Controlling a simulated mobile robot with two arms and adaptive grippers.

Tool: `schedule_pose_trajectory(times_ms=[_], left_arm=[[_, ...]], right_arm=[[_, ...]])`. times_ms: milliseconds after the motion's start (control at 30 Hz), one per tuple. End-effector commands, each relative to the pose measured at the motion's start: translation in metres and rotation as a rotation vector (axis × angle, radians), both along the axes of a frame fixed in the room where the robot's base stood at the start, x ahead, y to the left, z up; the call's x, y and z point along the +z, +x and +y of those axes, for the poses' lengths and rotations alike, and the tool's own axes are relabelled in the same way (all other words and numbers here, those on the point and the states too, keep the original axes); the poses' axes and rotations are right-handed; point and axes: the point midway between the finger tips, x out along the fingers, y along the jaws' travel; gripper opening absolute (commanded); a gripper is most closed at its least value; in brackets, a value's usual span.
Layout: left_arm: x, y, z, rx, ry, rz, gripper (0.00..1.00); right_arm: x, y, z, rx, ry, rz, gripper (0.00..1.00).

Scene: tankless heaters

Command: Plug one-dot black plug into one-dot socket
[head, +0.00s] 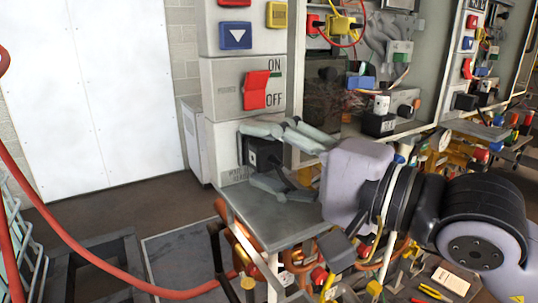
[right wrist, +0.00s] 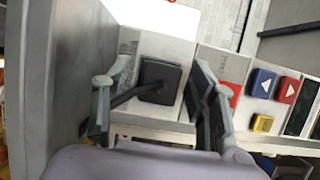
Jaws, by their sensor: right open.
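A black plug (head: 265,155) with a dark cord is at the lower front panel of the grey heater control column, below the red ON/OFF switch. In the right wrist view the square black plug (right wrist: 160,80) lies against the pale panel, its cord running to the lower left. Any dots and the socket behind it cannot be made out. My right gripper (head: 257,155) is open, one finger above and one below the plug in the head view. In the right wrist view its fingers (right wrist: 160,77) stand either side of the plug, apparently without touching. My left gripper is not in view.
The red ON/OFF switch (head: 257,90) sits above the plug. A grey metal ledge (head: 275,216) juts out just below my gripper. Another black block (head: 378,123) stands on the shelf to the right. A red hose (head: 80,250) crosses the lower left.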

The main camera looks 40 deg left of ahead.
Motion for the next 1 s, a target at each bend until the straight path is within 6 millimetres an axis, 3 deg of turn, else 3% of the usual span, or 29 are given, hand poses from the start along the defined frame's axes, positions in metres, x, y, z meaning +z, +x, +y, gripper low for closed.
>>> schedule_pose_trajectory(times_ms=[167, 600, 1000], left_arm=[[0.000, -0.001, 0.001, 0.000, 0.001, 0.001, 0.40], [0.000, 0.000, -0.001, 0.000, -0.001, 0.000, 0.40], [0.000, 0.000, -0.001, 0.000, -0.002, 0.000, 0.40]], right_arm=[[0.000, 0.001, -0.012, -0.003, 0.000, 0.000, 0.53], [-0.001, 0.002, -0.073, -0.002, -0.001, 0.002, 0.53], [-0.002, 0.001, -0.080, 0.000, -0.004, 0.001, 0.53]])
